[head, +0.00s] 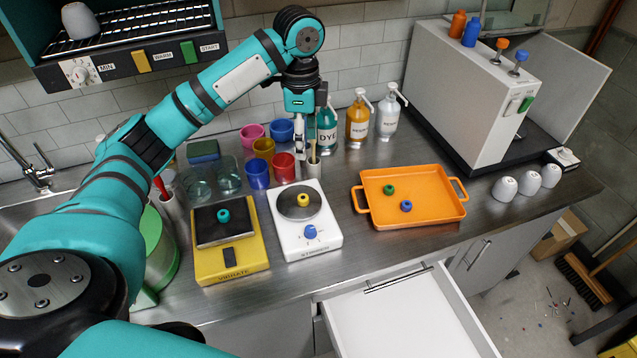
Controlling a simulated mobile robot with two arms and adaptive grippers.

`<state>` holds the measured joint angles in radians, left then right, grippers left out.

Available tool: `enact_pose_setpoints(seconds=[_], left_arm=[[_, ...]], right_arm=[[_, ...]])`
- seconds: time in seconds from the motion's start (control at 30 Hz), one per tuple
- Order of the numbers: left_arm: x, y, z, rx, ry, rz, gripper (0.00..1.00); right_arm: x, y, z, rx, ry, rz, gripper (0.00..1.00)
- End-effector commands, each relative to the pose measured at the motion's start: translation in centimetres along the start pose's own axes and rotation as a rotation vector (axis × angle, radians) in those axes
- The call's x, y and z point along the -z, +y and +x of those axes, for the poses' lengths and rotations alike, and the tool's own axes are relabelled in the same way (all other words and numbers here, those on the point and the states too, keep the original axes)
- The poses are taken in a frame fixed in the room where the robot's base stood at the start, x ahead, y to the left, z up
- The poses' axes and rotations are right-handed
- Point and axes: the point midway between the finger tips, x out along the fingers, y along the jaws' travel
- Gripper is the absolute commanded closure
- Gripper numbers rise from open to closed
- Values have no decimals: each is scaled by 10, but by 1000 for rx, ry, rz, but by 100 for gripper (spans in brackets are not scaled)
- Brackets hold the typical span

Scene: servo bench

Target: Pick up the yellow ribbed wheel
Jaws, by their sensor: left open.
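The small yellow ribbed wheel (303,200) sits on the round dark plate of a white device (322,243) with a blue knob, near the middle of the bench. My left gripper (306,148) points down behind and above that device, over the back of the bench. It is open, and its fingers are apart from the yellow wheel. The fingertips are small and partly lost against the cups and bottles behind. My right gripper is not in view.
A teal wheel (223,215) sits on the yellow vibrate device (232,265). An orange tray (440,212) holds a green wheel (389,190) and a blue wheel (406,206). Coloured cups and dispenser bottles (358,120) crowd the back. An open drawer (415,320) juts out in front.

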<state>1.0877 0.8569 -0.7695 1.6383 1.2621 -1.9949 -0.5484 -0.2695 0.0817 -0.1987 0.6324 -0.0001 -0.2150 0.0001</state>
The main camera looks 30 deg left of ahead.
Motion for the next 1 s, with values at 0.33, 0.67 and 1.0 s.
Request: enact_pose_setpoints(seconds=[0.33, 0.67, 1.0], left_arm=[[-2, 1, 61, -6, -4, -1, 47], [-1, 0, 115, -2, -1, 0, 47], [0, -3, 148, -3, -2, -1, 47]], right_arm=[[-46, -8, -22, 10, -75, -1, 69], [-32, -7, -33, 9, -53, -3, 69], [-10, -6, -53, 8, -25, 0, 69]])
